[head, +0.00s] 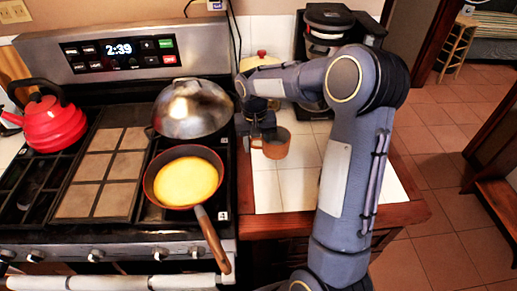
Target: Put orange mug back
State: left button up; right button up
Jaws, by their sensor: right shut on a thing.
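The orange mug (275,147) is over the white tiled counter (268,193) to the right of the stove, its open top facing up. My right gripper (260,134) is at the mug's left side, shut on it, with the arm reaching in from the front right and bending back over the counter. The fingertips are small and partly hidden by the mug. I cannot tell whether the mug's base touches the tiles. My left gripper is not in view.
A coffee maker (328,24) stands behind my right arm. A pan (185,182) with yellow food, a domed lid (194,109) and a red kettle (53,124) are on the stove. The pan's handle sticks out over the stove front. Bare tiles lie in front of the mug.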

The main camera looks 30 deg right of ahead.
aim_at(259, 148)
jog(key=f, duration=0.2)
jog(key=d+f, duration=0.1)
jog(key=shift+w+f, duration=0.2)
jog(key=shift+f, duration=0.45)
jog(key=shift+f, duration=0.15)
jog(key=o, duration=1.3)
jog(key=shift+c, duration=0.2)
